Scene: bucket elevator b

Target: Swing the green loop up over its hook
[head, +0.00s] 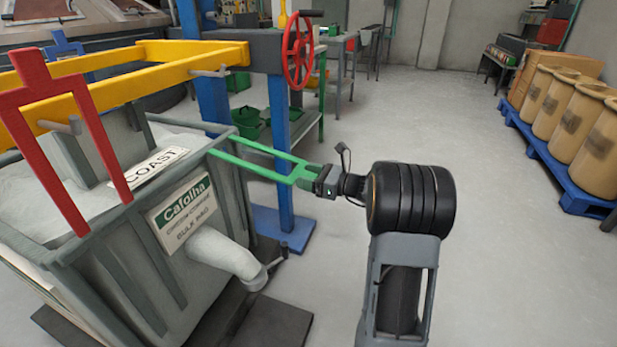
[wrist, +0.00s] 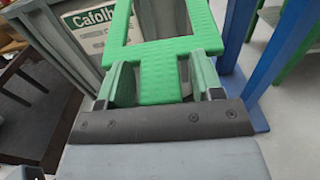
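The green loop (head: 262,160) is a flat frame joined to the bin's rim; it sticks out nearly level toward my gripper (head: 325,182). A grey peg-like hook (head: 210,73) sticks out from the yellow frame above the green loop's side of the bin. The loop is well below and apart from that hook.
The grey bin (head: 100,258) has a spout (head: 225,255) below the loop. A red loop (head: 75,85) and a blue loop (head: 62,45) stand upright. A blue post (head: 281,150) and red handwheel (head: 298,50) stand behind.

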